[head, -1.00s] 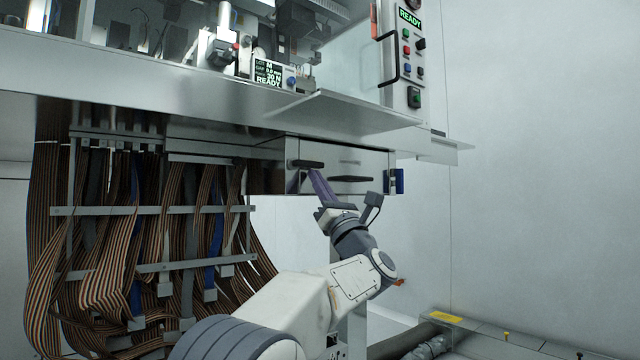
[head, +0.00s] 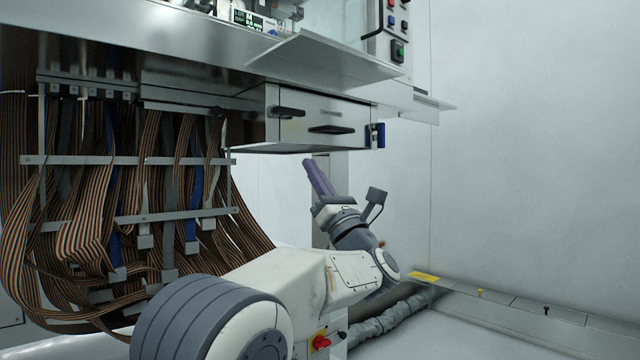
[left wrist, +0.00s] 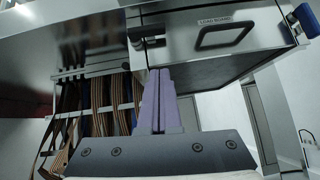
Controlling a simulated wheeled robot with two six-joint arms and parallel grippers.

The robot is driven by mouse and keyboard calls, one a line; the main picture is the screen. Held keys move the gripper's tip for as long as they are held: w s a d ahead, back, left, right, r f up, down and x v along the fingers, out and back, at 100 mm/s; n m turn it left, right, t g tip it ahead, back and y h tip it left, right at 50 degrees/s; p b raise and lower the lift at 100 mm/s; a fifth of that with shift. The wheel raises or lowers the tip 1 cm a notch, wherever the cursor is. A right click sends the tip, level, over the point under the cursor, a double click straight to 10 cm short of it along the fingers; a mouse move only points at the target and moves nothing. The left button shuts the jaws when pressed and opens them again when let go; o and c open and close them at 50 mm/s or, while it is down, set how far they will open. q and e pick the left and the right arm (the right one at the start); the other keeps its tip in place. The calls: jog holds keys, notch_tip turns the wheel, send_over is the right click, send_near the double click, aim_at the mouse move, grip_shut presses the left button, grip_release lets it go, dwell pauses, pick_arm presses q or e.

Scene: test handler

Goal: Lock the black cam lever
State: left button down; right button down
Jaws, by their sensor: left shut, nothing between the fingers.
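The black cam lever (head: 287,111) lies roughly level on the left part of the front of a metal drawer unit (head: 345,112). In the left wrist view a dark piece that looks like it (left wrist: 152,42) shows just above the fingertips. My left gripper (head: 308,163) has purple fingers, shut with nothing between them. It is below the drawer unit, pointing up, apart from the lever. In the left wrist view the shut fingers (left wrist: 158,85) point up toward the drawer's underside. My right gripper is not in view.
A black drawer handle (head: 331,129) is right of the lever, under a "LOAD BOARD" label (left wrist: 216,20). A blue latch (head: 376,135) sits at the drawer's right end. Ribbon cables (head: 150,190) hang at left. A metal shelf (head: 325,60) juts out above. Free room lies to the right.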

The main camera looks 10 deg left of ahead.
pick_arm(q)
jog(key=shift+v, duration=1.6)
jog(key=shift+w+f, duration=0.1)
